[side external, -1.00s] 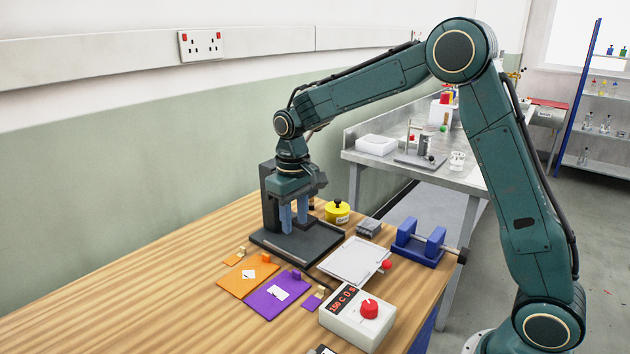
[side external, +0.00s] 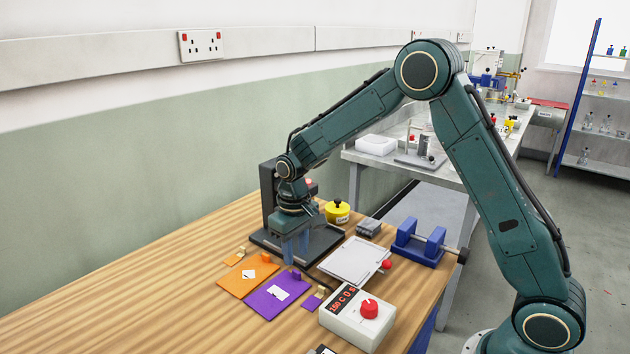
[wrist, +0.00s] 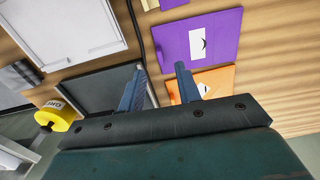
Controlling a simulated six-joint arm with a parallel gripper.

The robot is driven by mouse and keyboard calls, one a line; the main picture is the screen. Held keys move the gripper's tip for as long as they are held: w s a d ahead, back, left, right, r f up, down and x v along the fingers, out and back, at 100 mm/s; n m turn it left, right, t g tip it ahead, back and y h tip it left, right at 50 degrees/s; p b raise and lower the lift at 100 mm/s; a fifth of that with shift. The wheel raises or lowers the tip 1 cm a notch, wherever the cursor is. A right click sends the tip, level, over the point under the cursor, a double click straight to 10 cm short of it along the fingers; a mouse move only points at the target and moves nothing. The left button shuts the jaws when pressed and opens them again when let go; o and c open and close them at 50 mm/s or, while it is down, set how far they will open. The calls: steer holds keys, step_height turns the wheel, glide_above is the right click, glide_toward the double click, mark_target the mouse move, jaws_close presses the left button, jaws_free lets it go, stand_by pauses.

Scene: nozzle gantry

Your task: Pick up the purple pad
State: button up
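A large flat purple pad (side external: 261,300) with a white label lies on the wooden bench, with a small purple block (side external: 295,274) at its far corner. It also shows at the top of the wrist view (wrist: 228,30). A much smaller purple piece (side external: 312,303) with a tan block lies to its right. My gripper (side external: 296,258) points down, just beyond the large pad's far corner and near the black stand. In the wrist view my gripper (wrist: 161,68) has its two blue fingers apart with nothing held between them. Its height above the bench is hard to tell.
An orange pad (side external: 236,283) lies left of the purple one. A black stand (side external: 270,239) is behind, with a yellow pot (side external: 337,212) beyond. A grey-white tray (side external: 350,266) and a white control box (side external: 340,325) lie to the right. The bench's left side is clear.

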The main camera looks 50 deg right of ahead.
mark_target(296, 271)
steer(key=shift+f, duration=0.15)
steer(key=shift+f, duration=2.5)
steer(key=shift+c, duration=0.2)
jaws_close()
